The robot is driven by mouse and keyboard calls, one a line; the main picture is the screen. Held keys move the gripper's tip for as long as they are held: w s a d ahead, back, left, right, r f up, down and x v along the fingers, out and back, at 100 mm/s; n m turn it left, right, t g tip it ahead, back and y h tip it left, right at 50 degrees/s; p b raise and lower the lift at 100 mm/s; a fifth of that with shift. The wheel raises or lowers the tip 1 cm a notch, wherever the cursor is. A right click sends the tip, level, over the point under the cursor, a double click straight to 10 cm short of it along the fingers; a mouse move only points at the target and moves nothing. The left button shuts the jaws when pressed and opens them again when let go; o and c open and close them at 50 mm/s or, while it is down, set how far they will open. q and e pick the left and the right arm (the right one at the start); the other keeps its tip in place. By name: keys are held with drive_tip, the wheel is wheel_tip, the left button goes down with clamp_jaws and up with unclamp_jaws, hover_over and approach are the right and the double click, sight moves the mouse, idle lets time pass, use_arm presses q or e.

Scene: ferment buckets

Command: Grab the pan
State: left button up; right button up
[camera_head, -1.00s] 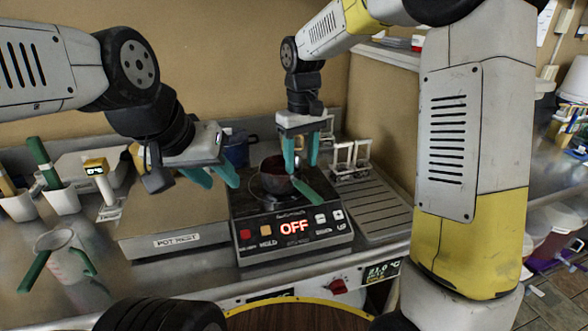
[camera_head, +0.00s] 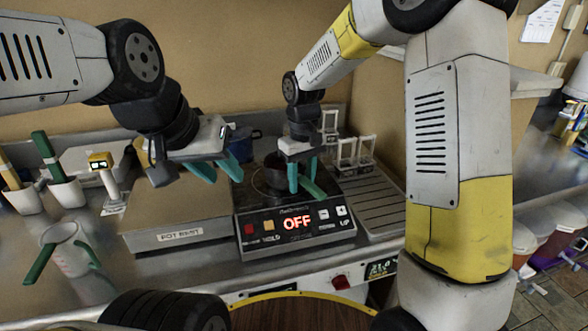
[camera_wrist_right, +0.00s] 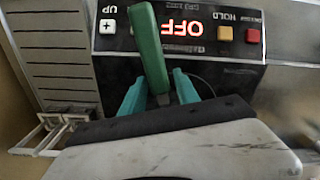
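A dark pan (camera_head: 268,184) with a green handle (camera_head: 318,193) sits on the black burner unit, whose red display reads OFF. The handle points to the front right. My right gripper (camera_head: 302,187) is low over the handle with its teal fingers apart. In the right wrist view, the green handle (camera_wrist_right: 150,50) shows between the spread fingertips (camera_wrist_right: 160,84). I cannot tell whether a finger touches it. The pan's bowl is hidden in that view. My left gripper (camera_head: 219,171) is open and empty above the hot-rest plate, left of the burner.
The burner unit (camera_head: 262,238) stands between the grey hot-rest plate (camera_head: 160,225) and a ribbed drain area (camera_head: 372,208). A blue pot (camera_head: 240,146) stands behind. Wire racks (camera_head: 355,155) are behind right.

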clamp_jaws()
idle(1.2)
